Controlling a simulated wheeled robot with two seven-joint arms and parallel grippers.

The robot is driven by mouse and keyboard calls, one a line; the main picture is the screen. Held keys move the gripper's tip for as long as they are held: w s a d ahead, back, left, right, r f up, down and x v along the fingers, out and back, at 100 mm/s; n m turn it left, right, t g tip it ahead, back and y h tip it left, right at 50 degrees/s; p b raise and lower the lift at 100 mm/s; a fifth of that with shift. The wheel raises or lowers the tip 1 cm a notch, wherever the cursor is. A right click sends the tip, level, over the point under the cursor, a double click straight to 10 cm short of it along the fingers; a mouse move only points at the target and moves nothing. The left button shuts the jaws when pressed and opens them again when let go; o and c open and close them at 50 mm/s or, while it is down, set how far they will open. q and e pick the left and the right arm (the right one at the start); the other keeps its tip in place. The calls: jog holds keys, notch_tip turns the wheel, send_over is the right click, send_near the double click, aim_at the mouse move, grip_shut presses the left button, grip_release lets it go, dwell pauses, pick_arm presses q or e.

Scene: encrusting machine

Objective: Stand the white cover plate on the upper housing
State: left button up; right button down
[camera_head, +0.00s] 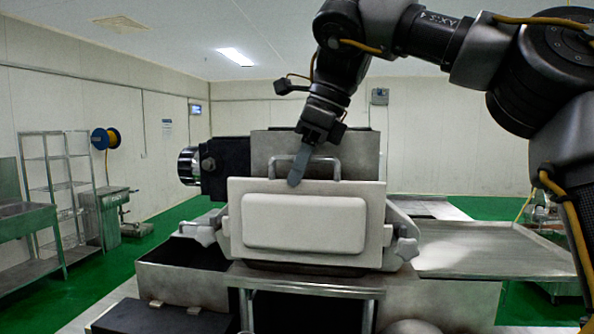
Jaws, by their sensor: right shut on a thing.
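The white cover plate (236,198) is upright in the middle of the view, with a raised rounded panel (305,223) on its face and a bar handle along its top edge. It covers the front of the upper housing (262,152), whose grey top and back show behind it. Whether the plate's lower edge rests on the machine is hard to tell. My right gripper (299,169) comes down from above and is shut on the plate's handle, left of its middle. My left gripper is out of view.
A dark block with a shiny cylinder (189,166) sticks out left of the housing. A flat metal tray (490,250) extends right. An open metal box (185,272) is at lower left.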

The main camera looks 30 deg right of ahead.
jog(key=shift+r, duration=0.55)
jog(key=c, duration=1.4)
grip_release()
jog(key=shift+s, duration=0.1)
jog(key=shift+o, duration=0.6)
jog(key=shift+f, duration=0.1)
jog(key=shift+o, duration=0.6)
